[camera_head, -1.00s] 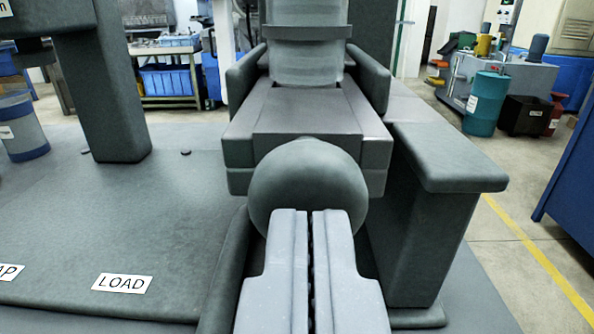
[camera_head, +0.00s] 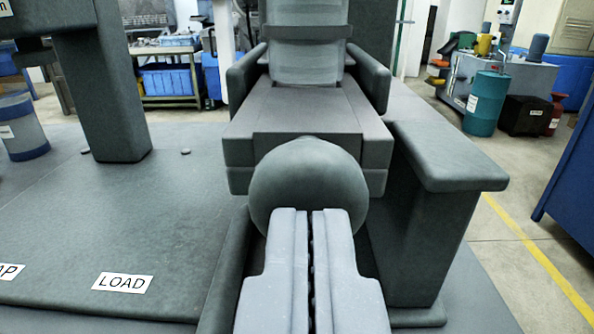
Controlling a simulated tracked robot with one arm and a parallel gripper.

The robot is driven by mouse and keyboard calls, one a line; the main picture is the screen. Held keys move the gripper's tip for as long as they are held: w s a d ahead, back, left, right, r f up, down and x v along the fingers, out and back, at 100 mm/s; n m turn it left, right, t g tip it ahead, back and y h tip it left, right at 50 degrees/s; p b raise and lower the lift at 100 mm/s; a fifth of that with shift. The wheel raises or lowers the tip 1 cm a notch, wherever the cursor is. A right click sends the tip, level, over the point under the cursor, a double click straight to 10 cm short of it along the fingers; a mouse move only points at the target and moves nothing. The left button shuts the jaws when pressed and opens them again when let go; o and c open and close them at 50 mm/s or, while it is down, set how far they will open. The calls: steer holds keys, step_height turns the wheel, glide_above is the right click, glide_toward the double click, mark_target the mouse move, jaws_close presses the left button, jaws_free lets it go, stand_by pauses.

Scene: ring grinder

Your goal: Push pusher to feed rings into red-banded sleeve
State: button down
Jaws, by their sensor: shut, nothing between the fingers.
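The pusher shows as a rounded grey-green knob (camera_head: 307,180) in front of a broad grey sliding block (camera_head: 305,115). My gripper (camera_head: 311,215) is in the lower middle, its two pale grey fingers closed side by side with only a thin dark gap. The fingertips are at the lower front of the knob and overlap it in the picture; I cannot tell if they touch it. Nothing is held. A ribbed grey cylinder-like shape (camera_head: 307,55) with a band lies beyond the block. No rings and no red-banded sleeve can be made out.
A grey post with a flat top (camera_head: 445,165) stands close right of the block. Grey side rails flank it. A flat bed with a LOAD label (camera_head: 122,282) lies left, with a thick column (camera_head: 105,90) behind. A banded canister (camera_head: 20,128) stands far left.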

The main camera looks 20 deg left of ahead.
mark_target(310, 170)
steer(key=shift+w, duration=0.1)
stand_by(0.3)
steer(key=shift+p+x, duration=1.7)
steer(key=shift+x, duration=1.55)
steer(key=shift+b+v, duration=0.35)
steer(key=shift+v, duration=0.85)
steer(key=shift+b+v, duration=0.35)
steer(key=shift+v, duration=1.8)
steer(key=shift+b+v, duration=0.35)
steer(key=shift+v, duration=2.1)
